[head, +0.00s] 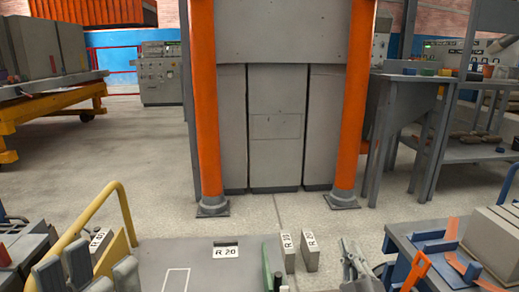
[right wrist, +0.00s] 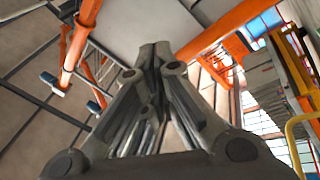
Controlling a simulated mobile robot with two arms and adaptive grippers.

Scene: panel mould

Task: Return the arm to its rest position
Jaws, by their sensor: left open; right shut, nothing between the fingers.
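My left gripper (head: 98,266) shows at the bottom left of the head view. Its grey fingers are spread open and nothing shows between them. My right gripper (head: 349,258) stands at the bottom of the head view, right of centre. Its fingers are together and empty. In the right wrist view the same gripper (right wrist: 155,55) points up the picture with its tips meeting. The rest of both arms is out of view or cut off.
A grey panel (head: 180,255) labelled R 20 lies in front, with two small labelled blocks (head: 299,251) at its right. A blue tray (head: 435,246) with orange pieces is at the right, a yellow rail (head: 128,212) at the left. Orange posts (head: 204,100) stand beyond open floor.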

